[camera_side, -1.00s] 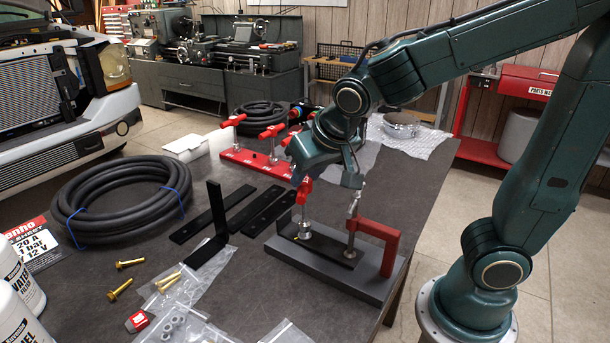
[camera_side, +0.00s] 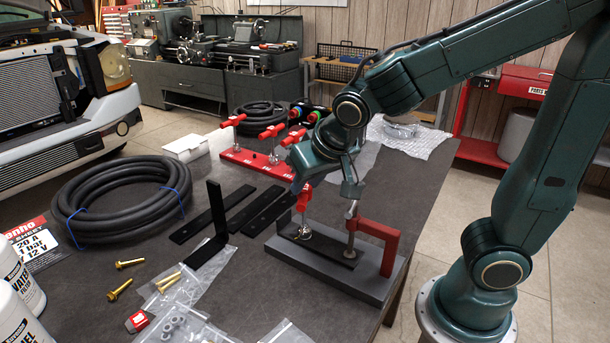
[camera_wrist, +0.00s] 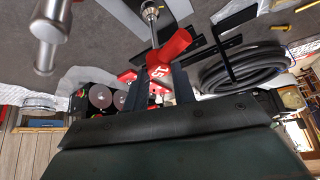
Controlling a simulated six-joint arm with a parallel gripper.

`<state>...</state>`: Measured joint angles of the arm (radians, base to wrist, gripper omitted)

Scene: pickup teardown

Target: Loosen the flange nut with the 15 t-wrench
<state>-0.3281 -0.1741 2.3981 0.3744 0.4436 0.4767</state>
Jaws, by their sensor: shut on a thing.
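The 15 t-wrench has a red handle marked 15 (camera_wrist: 172,52) and a bright metal shaft and socket (camera_wrist: 151,14). My gripper (camera_wrist: 160,78) is shut on the red handle, with a dark finger on each side in the wrist view. In the side view my gripper (camera_side: 301,183) is above the fixture, and the wrench (camera_side: 304,200) stands about upright below it. The socket end is down at the flange nut's place on the black bar (camera_side: 325,247). The nut itself is hidden or too small to make out, so I cannot tell how fully the socket sits on it.
A red clamp (camera_side: 388,232) with a metal spindle (camera_side: 351,222) stands close right of the wrench on the grey base (camera_side: 345,283). A red rack (camera_side: 240,167) with other t-wrenches is behind. A black upright bracket (camera_side: 215,212), flat bars and a coiled hose (camera_side: 70,205) lie left.

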